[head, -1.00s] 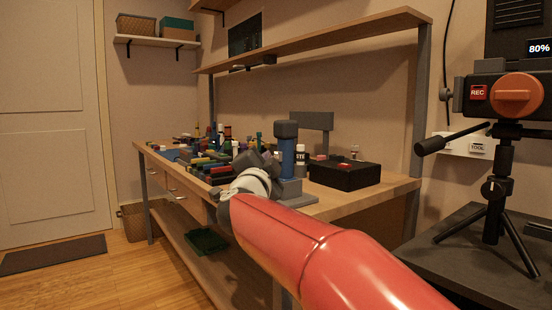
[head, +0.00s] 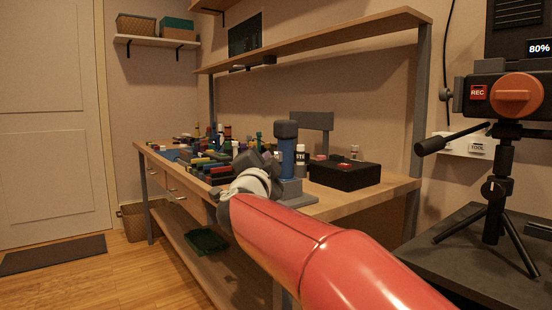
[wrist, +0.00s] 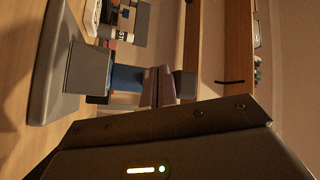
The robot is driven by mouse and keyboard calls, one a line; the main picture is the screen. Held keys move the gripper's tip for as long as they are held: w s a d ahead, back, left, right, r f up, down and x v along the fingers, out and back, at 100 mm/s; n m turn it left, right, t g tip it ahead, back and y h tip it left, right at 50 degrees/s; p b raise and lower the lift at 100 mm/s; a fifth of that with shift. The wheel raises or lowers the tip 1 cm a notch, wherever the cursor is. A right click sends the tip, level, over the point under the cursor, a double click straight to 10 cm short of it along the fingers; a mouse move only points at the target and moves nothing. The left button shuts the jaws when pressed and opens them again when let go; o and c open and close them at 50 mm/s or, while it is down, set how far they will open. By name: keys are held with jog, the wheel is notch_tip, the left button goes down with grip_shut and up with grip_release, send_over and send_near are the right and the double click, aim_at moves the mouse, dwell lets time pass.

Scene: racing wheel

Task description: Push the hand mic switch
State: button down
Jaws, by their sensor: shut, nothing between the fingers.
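The likely hand mic is an upright blue cylinder with a dark cap (head: 287,150), standing on a grey block and base plate near the front edge of the workbench. In the wrist view the mic's blue body (wrist: 127,78) lies sideways, with its dark head (wrist: 186,84) to the right. My gripper (wrist: 158,87) is shut and empty, its fingertips overlapping the upper part of the blue body. I cannot tell whether they touch it. In the head view my wrist hides the fingertips, just left of the mic. I cannot make out the switch.
Several small tools crowd the bench to the left. A tripod device marked REC (head: 505,95) stands at the far right. A shelf (head: 320,42) runs above the bench.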

jog(key=shift+d, duration=0.1)
dwell(0.5)
jog(key=shift+w+d, duration=0.25)
jog(key=shift+d, duration=0.05)
jog(key=shift+w+d, duration=0.15)
jog(key=shift+d, duration=0.1)
dwell(0.5)
jog(key=shift+a, duration=0.1)
jog(key=shift+s+a, duration=0.4)
jog(key=shift+a, duration=0.15)
jog(key=s+a+p, duration=0.2)
jog(key=s+a, duration=0.1)
jog(key=a, duration=0.2)
jog(key=shift+s, duration=0.2)
dwell(0.4)
